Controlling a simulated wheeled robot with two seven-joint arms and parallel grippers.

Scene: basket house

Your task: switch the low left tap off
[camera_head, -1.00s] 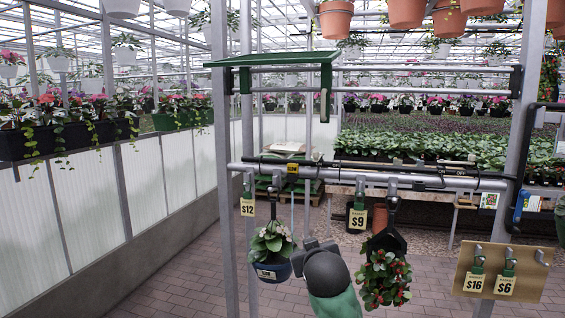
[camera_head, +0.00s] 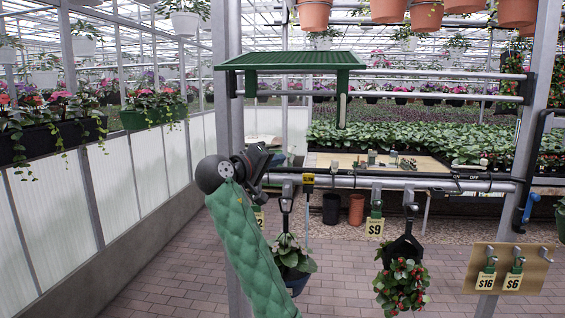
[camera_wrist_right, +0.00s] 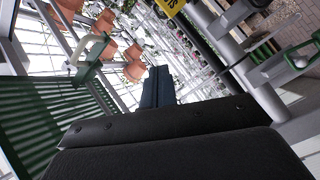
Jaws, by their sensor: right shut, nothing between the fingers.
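My right gripper (camera_head: 260,158) is shut and empty at the left end of the grey pipe rail (camera_head: 345,182), with my green-sleeved arm below it. It overlaps the rail's left end in the head view; I cannot tell whether it touches. In the right wrist view its dark fingers (camera_wrist_right: 157,88) are together. A yellow label (camera_head: 308,183) hangs on the rail just right of the gripper, and a yellow label edge (camera_wrist_right: 168,5) shows in the wrist view. The low left tap cannot be made out clearly; my gripper may hide it. My left gripper is not in view.
Hanging plants (camera_head: 292,263) (camera_head: 402,285) and a $9 tag (camera_head: 374,227) hang below the rail. A green slatted canopy (camera_head: 290,60) is above. A blue-handled lever (camera_head: 528,207) is at the right post. A wooden board (camera_head: 515,262) carries price tags. The brick floor (camera_head: 345,275) is open.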

